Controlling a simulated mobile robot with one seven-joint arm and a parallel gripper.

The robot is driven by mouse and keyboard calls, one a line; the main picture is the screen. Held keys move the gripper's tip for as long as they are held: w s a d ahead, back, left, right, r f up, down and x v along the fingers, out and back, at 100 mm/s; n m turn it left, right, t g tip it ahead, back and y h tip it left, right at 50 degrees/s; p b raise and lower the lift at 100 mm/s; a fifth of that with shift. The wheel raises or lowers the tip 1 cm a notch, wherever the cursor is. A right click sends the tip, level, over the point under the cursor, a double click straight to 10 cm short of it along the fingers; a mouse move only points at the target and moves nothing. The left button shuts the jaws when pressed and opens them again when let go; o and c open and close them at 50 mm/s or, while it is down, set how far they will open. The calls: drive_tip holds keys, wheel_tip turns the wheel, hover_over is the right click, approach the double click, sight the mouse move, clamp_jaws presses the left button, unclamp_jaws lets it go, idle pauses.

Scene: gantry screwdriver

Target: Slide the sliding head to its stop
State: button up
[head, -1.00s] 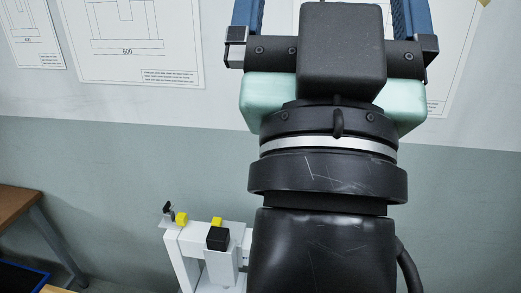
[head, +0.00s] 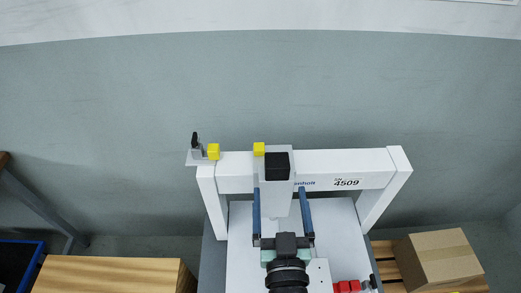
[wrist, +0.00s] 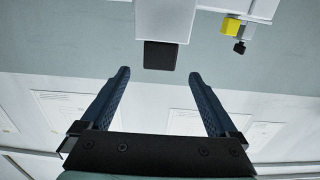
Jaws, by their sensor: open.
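The sliding head (head: 276,199) is a white block with a black cap (head: 277,165), on the white gantry beam (head: 340,170), left of its middle. A yellow block (head: 259,149) sits at its upper left. A yellow stop (head: 213,151) is at the beam's left end, with a clear gap between it and the head. The wrist view shows the white head (wrist: 165,20), its black cap (wrist: 160,55) and a yellow block (wrist: 230,25) off to the right. My gripper (head: 279,190) is open and empty; its blue fingers (wrist: 158,75) point at the head, apart from the cap.
A dark clamp (head: 195,142) stands left of the stop. White gantry legs (head: 213,205) flank the work area. Red blocks (head: 347,286) lie at lower right. A cardboard box (head: 438,258) and a wooden crate (head: 110,274) stand outside the gantry. The beam is clear between head and stop.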

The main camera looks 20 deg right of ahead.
sight(276, 153)
drive_tip(key=p+x, duration=0.1)
drive_tip(key=x, duration=1.1)
drive_tip(key=shift+w, duration=0.1)
clamp_jaws()
